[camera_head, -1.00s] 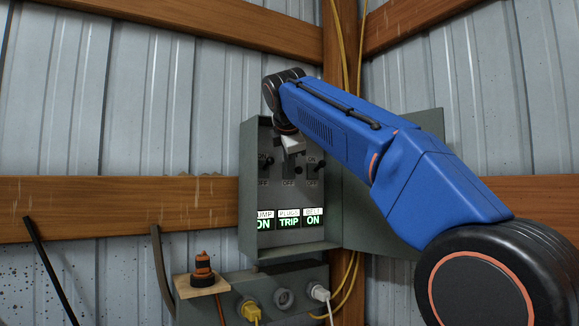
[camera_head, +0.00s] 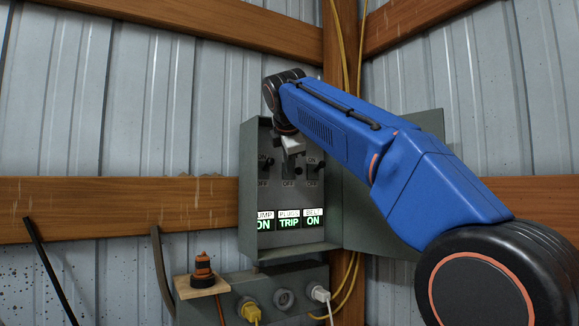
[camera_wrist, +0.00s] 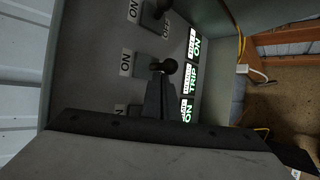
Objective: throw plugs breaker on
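The grey breaker box (camera_head: 246,205) hangs open on the wall with three toggle levers. The status label under the middle one, PLUGS (camera_head: 289,223), reads TRIP; PUMP and BELT read ON. My gripper (camera_head: 291,148) is in front of the middle lever, hiding most of it. In the wrist view the plugs lever's black knob (camera_wrist: 168,66) shows just past my fingertips (camera_wrist: 158,80). The fingers look closed together, and I cannot tell whether they touch the knob. The ON mark (camera_wrist: 127,62) lies left of it.
The pump lever (camera_head: 266,164) and belt lever (camera_head: 319,166) stand close on either side. The box's open door (camera_head: 375,220) is at the right, behind my arm. Below are an outlet box (camera_head: 285,299) with plugs and an orange-black object (camera_head: 202,268) on a small wooden block.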

